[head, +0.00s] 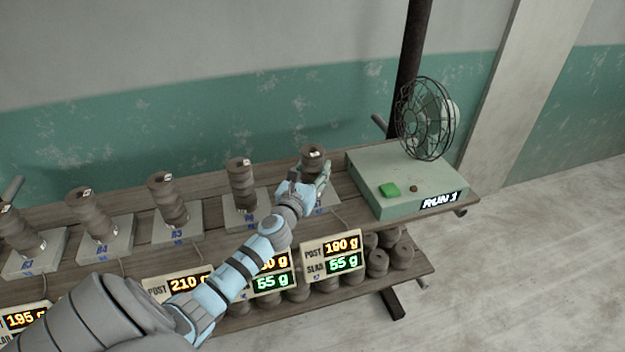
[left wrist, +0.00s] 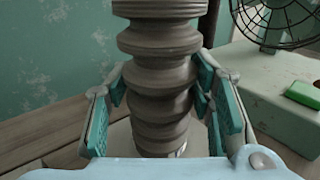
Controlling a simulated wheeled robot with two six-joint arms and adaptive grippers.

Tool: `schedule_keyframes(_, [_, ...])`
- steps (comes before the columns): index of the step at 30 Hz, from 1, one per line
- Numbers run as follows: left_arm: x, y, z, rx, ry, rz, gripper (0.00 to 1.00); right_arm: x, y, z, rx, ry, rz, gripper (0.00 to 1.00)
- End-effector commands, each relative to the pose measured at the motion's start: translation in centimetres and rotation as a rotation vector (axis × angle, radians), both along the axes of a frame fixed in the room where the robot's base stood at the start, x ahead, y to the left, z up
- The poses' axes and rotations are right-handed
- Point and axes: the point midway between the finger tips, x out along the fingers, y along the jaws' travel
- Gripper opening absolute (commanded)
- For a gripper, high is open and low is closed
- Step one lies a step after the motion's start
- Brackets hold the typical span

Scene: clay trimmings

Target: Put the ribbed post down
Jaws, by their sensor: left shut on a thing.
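The ribbed post (left wrist: 158,75) is a grey-brown clay column with stacked rounded ribs. In the left wrist view it stands upright between the finger pads, with its lower end close to a pale base. In the head view only its top (head: 313,152) shows above my left gripper (head: 312,183); the rest is hidden by the hand. My left gripper, also in the left wrist view (left wrist: 163,108), is shut on the post. I cannot tell whether the post touches the scale plate (head: 328,208) under it. My right gripper is in neither view.
Several similar posts (head: 241,185) stand on scale plates to the left along the wooden shelf. A green box (head: 400,210) with a green button (head: 389,190), a "RUN 1" display and a caged fan (head: 425,118) stands right of the hand. Displays (head: 333,255) and clay rolls (head: 402,252) sit below.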

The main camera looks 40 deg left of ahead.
Motion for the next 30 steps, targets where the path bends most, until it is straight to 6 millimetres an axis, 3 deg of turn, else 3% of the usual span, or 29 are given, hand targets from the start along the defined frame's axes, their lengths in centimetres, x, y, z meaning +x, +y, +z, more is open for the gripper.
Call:
schedule_keyframes(11, [0.1, 0.0, -0.2, 0.001, -0.004, -0.001, 0.00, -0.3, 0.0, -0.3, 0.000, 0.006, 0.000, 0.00])
schedule_keyframes(12, [0.0, 0.0, -0.3, 0.001, -0.002, 0.000, 0.51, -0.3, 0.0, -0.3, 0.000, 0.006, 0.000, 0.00])
schedule_keyframes(15, [0.0, 0.0, -0.2, 0.001, -0.002, 0.000, 0.67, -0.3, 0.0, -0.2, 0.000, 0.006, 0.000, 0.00])
schedule_keyframes(27, [0.0, 0.0, 0.6, 0.001, -0.002, -0.001, 0.68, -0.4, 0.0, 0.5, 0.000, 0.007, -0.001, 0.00])
schedule_keyframes(30, [-1.6, -0.5, 0.3, 0.002, 0.002, -0.001, 0.68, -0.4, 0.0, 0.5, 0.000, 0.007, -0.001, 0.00])
